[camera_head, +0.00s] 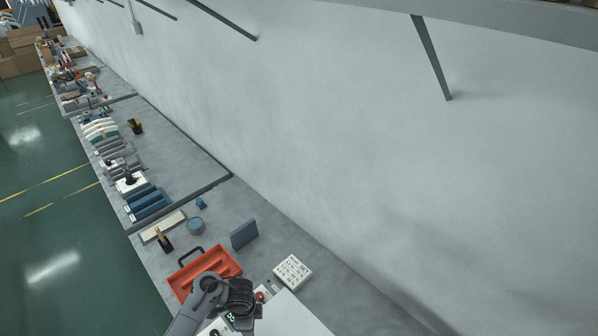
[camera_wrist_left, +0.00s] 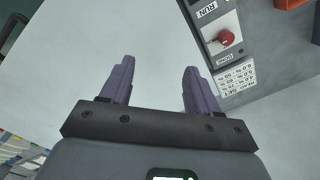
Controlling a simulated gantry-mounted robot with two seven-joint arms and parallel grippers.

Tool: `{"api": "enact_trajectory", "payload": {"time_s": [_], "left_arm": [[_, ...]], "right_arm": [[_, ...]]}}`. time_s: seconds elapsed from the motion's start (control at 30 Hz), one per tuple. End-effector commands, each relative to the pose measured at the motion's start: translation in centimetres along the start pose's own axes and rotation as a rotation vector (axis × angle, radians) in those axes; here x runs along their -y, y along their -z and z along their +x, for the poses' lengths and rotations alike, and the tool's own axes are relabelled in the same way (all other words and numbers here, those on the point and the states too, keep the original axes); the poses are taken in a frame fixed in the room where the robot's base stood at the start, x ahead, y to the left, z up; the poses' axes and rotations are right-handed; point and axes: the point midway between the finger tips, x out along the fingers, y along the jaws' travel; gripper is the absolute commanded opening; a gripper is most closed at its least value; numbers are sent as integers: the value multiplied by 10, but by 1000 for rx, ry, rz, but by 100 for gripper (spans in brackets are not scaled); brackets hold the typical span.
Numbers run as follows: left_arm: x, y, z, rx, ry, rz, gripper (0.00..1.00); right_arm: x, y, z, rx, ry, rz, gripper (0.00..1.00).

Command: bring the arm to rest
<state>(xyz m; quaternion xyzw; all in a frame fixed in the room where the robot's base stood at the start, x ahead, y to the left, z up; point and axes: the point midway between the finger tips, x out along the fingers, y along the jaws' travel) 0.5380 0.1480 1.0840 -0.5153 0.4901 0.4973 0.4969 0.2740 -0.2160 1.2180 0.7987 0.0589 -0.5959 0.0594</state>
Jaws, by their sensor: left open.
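My left gripper (camera_wrist_left: 158,72) shows in the left wrist view with two purple fingers spread wide apart. Nothing is between them; a plain pale surface lies beyond. In the head view my left arm (camera_head: 210,285) reaches in at the bottom, and its dark wrist end hides part of what is below. Beside the right finger in the wrist view is a grey control panel (camera_wrist_left: 208,38) with a red knob (camera_wrist_left: 227,38) and a RUN label. The finger looks close to the panel, but I cannot tell the gap. My right gripper is in neither view.
An orange-red tray (camera_head: 228,257) lies beside my arm on the grey bench. A pale wall runs along the bench's right side; green floor lies left.

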Motion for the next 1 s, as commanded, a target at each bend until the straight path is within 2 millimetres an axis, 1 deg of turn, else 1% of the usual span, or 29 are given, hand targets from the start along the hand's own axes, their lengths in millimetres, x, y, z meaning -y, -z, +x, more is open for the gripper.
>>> {"api": "enact_trajectory", "payload": {"time_s": [0.03,0.2,0.37,0.47,0.53,0.67,0.8,0.9,1.0], "left_arm": [[-2,5,2,-8,21,-22,61],[-15,16,10,-29,73,-110,61],[-34,24,14,-58,125,-232,61],[-54,25,13,-81,160,-349,61],[-73,22,7,-100,185,-458,61],[-114,6,-13,-133,219,-688,61],[-161,-21,-43,-160,234,-931,61],[-192,-40,-66,-175,235,-1081,61],[-218,-55,-86,-186,232,-1200,61]], "right_arm": [[0,1,2,-2,-1,-1,43],[-4,12,0,-30,-11,-5,43],[-5,10,4,-26,-13,-8,43],[-4,6,7,-21,-12,-8,43],[-4,4,10,-18,-12,-8,43],[-4,1,15,-12,-11,-7,43],[-3,-1,19,-11,-9,-6,43],[-2,-1,21,-13,-7,-4,43],[-2,-1,22,-14,-6,-2,43]]}}
